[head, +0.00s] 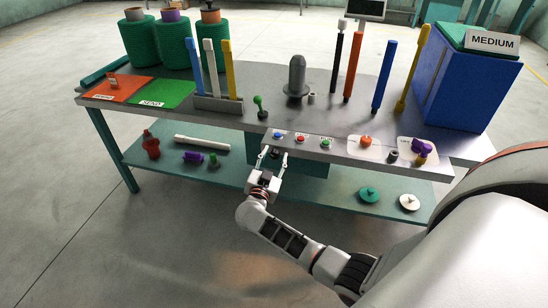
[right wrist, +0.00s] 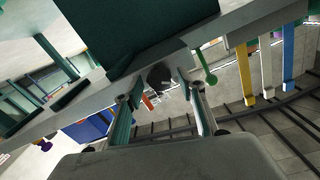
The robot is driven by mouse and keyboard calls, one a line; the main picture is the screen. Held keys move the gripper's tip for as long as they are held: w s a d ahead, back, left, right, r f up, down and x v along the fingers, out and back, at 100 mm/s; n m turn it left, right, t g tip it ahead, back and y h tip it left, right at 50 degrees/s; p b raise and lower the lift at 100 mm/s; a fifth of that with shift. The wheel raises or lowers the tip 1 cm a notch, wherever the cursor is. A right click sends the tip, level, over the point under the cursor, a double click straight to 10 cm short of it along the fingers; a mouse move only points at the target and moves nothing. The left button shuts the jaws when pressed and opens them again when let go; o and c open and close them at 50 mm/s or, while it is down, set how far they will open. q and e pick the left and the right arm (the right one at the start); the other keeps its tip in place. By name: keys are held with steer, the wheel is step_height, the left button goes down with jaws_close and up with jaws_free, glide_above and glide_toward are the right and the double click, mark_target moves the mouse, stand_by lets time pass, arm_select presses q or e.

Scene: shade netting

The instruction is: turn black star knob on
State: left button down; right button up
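The black star knob (right wrist: 160,75) shows as a dark round shape on the front edge of the grey table in the right wrist view. In the head view a small dark patch, the knob (head: 275,153), shows between the fingers below the row of buttons. My right gripper (head: 274,153) is at the table's front edge, pointing at the knob. In the right wrist view its two fingers (right wrist: 159,84) are apart, one on each side of the knob, with visible gaps. I cannot tell how deep the knob sits between them. My left gripper is not in view.
The table's front edge (head: 350,160) has blue (head: 277,136), red (head: 300,139) and green (head: 325,143) buttons just above the gripper. A green lever (head: 260,106) stands behind them. The lower shelf (head: 225,178) holds several loose parts. The floor in front is clear.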

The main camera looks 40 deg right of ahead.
steer(key=c, duration=1.1)
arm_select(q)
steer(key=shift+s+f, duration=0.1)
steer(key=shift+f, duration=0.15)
